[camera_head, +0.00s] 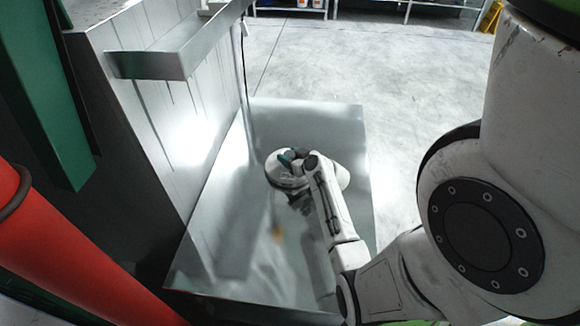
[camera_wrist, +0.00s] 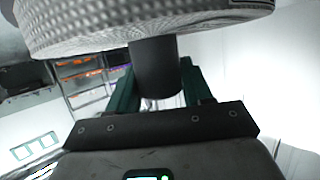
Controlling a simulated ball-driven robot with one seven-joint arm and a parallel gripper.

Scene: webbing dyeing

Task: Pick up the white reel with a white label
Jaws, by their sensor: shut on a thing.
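The white reel (camera_head: 341,177) is at the middle of the grey metal table, partly covered by my wrist in the head view. In the wrist view the reel (camera_wrist: 110,30) fills the top, with pale woven webbing wound on it and a dark hub below. My gripper (camera_wrist: 158,75) has its two green fingers on either side of that dark hub and is shut on it. In the head view my gripper (camera_head: 287,157) is over the reel. I cannot make out the label, or tell whether the reel touches the table.
The grey metal table (camera_head: 330,122) is otherwise bare except for an orange-brown stain. A tall metal panel with a ledge (camera_head: 150,66) stands along its left. A red pipe (camera_head: 60,250) and green post (camera_head: 60,110) are at far left. Shelves (camera_head: 410,8) stand far back.

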